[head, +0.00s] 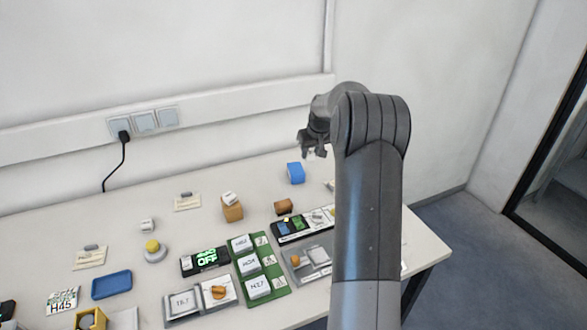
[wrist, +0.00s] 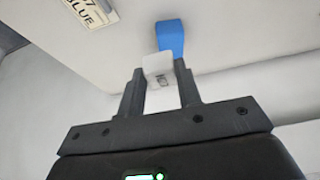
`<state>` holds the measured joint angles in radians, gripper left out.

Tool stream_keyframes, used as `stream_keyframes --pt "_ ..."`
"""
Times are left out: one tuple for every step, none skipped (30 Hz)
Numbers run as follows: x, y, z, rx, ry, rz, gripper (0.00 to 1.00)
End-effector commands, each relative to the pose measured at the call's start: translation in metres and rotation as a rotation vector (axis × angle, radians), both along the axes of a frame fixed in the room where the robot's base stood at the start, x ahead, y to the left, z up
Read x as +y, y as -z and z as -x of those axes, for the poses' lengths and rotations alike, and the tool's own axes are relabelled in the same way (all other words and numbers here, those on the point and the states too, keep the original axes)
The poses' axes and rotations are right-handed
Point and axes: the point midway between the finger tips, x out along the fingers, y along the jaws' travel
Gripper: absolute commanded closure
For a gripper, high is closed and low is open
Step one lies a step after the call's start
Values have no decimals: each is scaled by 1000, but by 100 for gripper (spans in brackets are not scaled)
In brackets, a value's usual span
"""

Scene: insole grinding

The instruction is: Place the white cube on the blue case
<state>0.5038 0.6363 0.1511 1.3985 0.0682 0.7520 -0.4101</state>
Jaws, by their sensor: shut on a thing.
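My gripper (head: 313,150) is over the far part of the table, just above and to the right of the blue case (head: 295,173). In the wrist view my gripper (wrist: 159,72) is shut on a white cube (wrist: 156,64) with dark marking on its lower face. The blue case also shows in the wrist view (wrist: 170,36), beyond the cube and slightly to its right. The cube overlaps the case in that picture, and a gap between them cannot be judged.
A green tray (head: 274,270) with labelled white blocks is nearer. A blue tray (head: 111,285) lies front left. The wall is behind.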

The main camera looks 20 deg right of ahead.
Motion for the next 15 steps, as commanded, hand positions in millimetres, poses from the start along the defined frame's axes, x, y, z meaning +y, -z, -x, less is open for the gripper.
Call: stream_keyframes --pt "-17 -5 7 -2 1 -1 90" --pt "-25 -7 11 -3 -3 -1 90" --pt "-34 -10 16 -4 -7 -1 90" --pt "-40 -12 19 -5 -11 -1 90" --pt "-46 -14 22 -5 -14 -1 90" --pt "-52 -16 25 -5 -19 -1 90" --pt "-55 -17 27 -5 -21 0 90" --pt "-59 -18 29 -6 -23 0 90" --pt "-62 -19 31 -6 -26 0 90" --pt "-62 -19 31 -7 -28 1 90" --pt "-62 -18 30 -6 -29 0 90" --pt "-60 -16 27 -6 -32 -1 90" --pt "-58 -13 24 -6 -33 -1 90" --pt "-54 -10 21 -5 -34 -1 90" --pt "-48 -6 14 -6 -35 -1 90"
